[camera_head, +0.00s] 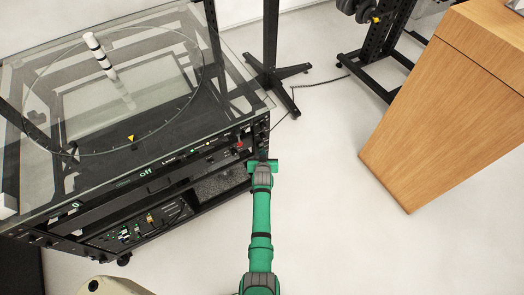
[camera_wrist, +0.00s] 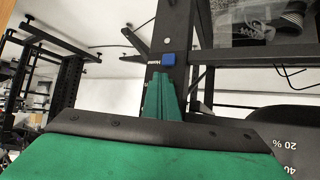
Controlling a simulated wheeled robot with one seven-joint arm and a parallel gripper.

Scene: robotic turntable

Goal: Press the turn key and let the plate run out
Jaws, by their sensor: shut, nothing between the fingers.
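The turntable's glass plate (camera_head: 150,45) lies at the left in the head view, with a ring marked on it. A black-and-white striped post (camera_head: 98,50) stands on the plate, and a yellow triangle (camera_head: 131,138) marks the ring's front. The front panel shows a green "off" readout (camera_head: 146,171) and a green "0" readout (camera_head: 76,205). A small red key (camera_head: 240,146) is on the panel's right part. My gripper (camera_head: 263,162) is shut and empty by the panel's right end. In the wrist view, its tips (camera_wrist: 159,76) are just below a blue key (camera_wrist: 168,59); contact cannot be told.
A black stand (camera_head: 275,70) with spread feet stands behind the frame's right corner. A dark dial edge with percent marks (camera_wrist: 285,130) shows in the wrist view.

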